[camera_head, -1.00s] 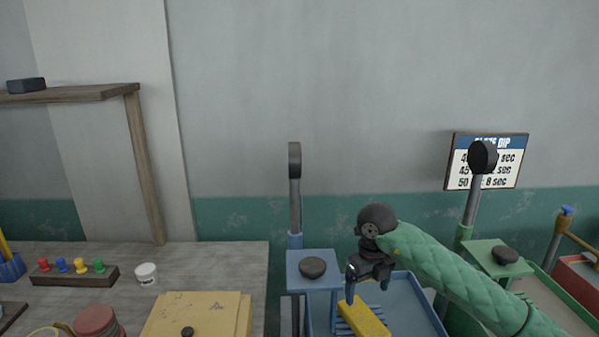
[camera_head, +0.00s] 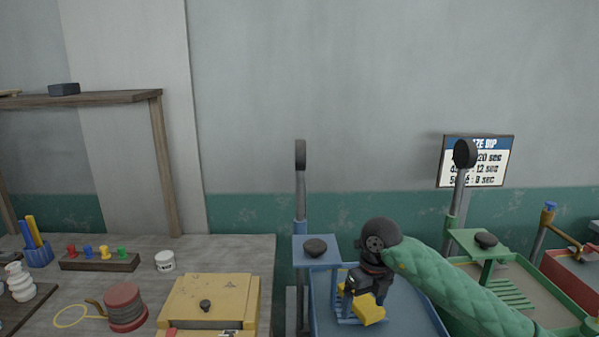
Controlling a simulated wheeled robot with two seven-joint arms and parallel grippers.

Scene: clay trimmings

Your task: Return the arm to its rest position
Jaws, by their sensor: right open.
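My right arm, in a green quilted sleeve, comes in from the lower right. Its dark gripper (camera_head: 358,291) points down over the blue tray (camera_head: 418,316) and is open. A yellow block (camera_head: 369,309) lies in the tray just under the gripper. It is partly hidden by the gripper, and I cannot tell whether the fingers touch it. My left gripper is not in view.
A blue post (camera_head: 300,208) stands behind the tray's left side. A green tray (camera_head: 541,298) and a red bin (camera_head: 575,273) are on the right. The wooden table (camera_head: 205,252) at left holds a yellow box (camera_head: 232,290), a red spool (camera_head: 125,305) and a white jar (camera_head: 165,261).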

